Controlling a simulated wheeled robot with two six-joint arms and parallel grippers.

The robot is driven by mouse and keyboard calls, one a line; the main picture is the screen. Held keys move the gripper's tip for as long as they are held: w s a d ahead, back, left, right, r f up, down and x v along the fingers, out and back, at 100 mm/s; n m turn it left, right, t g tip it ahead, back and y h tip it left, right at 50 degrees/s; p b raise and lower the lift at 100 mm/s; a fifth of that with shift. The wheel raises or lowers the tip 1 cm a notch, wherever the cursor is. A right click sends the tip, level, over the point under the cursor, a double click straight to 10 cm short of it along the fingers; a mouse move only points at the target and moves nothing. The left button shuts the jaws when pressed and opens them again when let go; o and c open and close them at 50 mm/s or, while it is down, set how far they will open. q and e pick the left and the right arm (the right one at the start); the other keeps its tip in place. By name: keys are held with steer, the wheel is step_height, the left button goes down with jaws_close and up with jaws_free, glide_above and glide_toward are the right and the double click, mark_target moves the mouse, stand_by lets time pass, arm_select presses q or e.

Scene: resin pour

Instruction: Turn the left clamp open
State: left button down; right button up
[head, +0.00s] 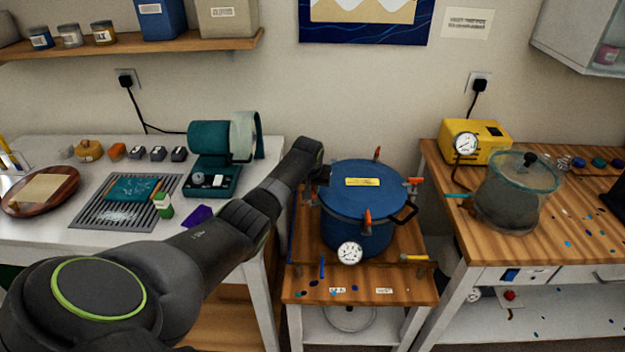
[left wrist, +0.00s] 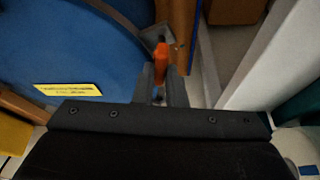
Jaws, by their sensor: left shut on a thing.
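The blue pressure pot (head: 362,205) stands on a small wooden stand, with a yellow label on its lid; the lid also fills the left of the left wrist view (left wrist: 70,50). My left gripper (head: 322,175) reaches to the pot's left rim. In the left wrist view my left gripper (left wrist: 161,84) is shut on the orange handle of the left clamp (left wrist: 161,62), whose tip sticks out between the fingers. In the head view my arm largely hides this clamp. Other orange-handled clamps sit at the back (head: 377,153), right (head: 414,185) and front (head: 367,219). My right gripper is not in view.
A pressure gauge (head: 349,254) is on the pot's front. The left white table (head: 120,248) holds a teal machine (head: 213,180). The right bench (head: 520,245) holds a clear-lidded chamber (head: 515,195) and a yellow pump (head: 485,142). Narrow gaps separate stand and tables.

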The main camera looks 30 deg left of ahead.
arm_select(q)
steer(key=n+y, duration=0.1)
steer(key=n, duration=0.1)
steer(key=shift+w+r+n, duration=0.1)
steer(key=shift+r+n, duration=0.05)
steer(key=shift+n, duration=0.25)
steer(key=shift+n+g+y, duration=0.4)
steer(key=shift+n+g, duration=0.2)
steer(key=shift+n, duration=1.3)
steer(key=c, duration=1.5)
jaws_free()
steer(key=shift+d+r, duration=0.25)
steer(key=shift+r, duration=0.4)
steer(key=v, duration=1.6)
steer(key=shift+b, duration=0.4)
